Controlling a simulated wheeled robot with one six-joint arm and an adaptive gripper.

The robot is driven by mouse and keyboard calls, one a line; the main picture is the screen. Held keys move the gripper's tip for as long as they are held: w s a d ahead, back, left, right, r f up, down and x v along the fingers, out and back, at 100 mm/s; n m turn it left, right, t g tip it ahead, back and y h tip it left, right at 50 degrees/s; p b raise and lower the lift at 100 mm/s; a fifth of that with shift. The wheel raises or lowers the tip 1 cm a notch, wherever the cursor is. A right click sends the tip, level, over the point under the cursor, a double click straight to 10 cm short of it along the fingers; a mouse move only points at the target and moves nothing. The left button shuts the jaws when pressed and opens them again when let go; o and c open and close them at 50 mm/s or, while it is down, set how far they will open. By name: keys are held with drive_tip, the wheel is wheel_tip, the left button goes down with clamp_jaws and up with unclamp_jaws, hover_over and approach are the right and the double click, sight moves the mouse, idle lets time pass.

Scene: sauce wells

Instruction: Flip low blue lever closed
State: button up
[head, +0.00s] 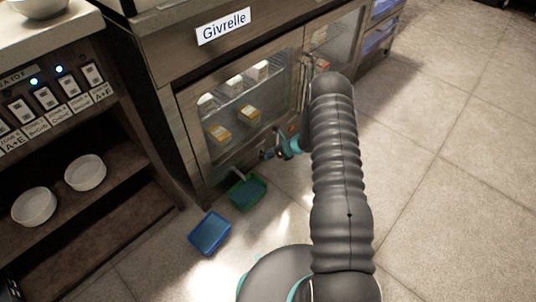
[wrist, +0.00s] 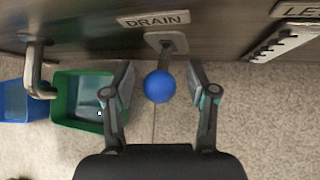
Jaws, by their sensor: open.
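In the wrist view, a blue ball knob (wrist: 159,86) sits at the end of a short metal lever coming out of a plate under a "DRAIN" label (wrist: 153,19). My gripper (wrist: 160,90) is open, with one finger on each side of the blue knob. Gaps show between the knob and both fingers, so no contact is visible. In the head view, my gripper (head: 279,147) is low by the cabinet front, partly hidden by my arm. The lever cannot be made out there.
A metal spout (wrist: 36,75) hangs left of the lever, over a green bin (wrist: 78,112) holding liquid. A blue bin (wrist: 20,100) stands beside it; the blue bin also shows in the head view (head: 210,233). The glass-door "Givrelle" cabinet (head: 160,52) stands behind. Floor on the right is clear.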

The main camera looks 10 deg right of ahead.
drive_tip(key=v, duration=1.2)
idle(0.4)
drive_tip(key=s+a+r+n+g, duration=0.3)
drive_tip(key=s+n+g, duration=0.1)
drive_tip(key=s+n, duration=0.55)
drive_tip(key=s+a+r+n+t+h+p, duration=0.1)
drive_tip(key=s+r+n, duration=0.5)
drive_tip(key=r, duration=0.9)
drive_tip(key=s+a+r+n+t+h+p, duration=0.1)
drive_tip(key=s+a+r+n+h+p, duration=0.1)
drive_tip(key=s+r+n, duration=0.5)
drive_tip(key=s+a+r+n+t+h+p, duration=0.2)
drive_tip(key=s+r+n, duration=0.4)
drive_tip(key=s+r, duration=0.7)
drive_tip(key=shift+a+r+n+h, duration=0.5)
drive_tip(key=shift+r+h, duration=0.8)
drive_tip(key=shift+r, duration=3.7)
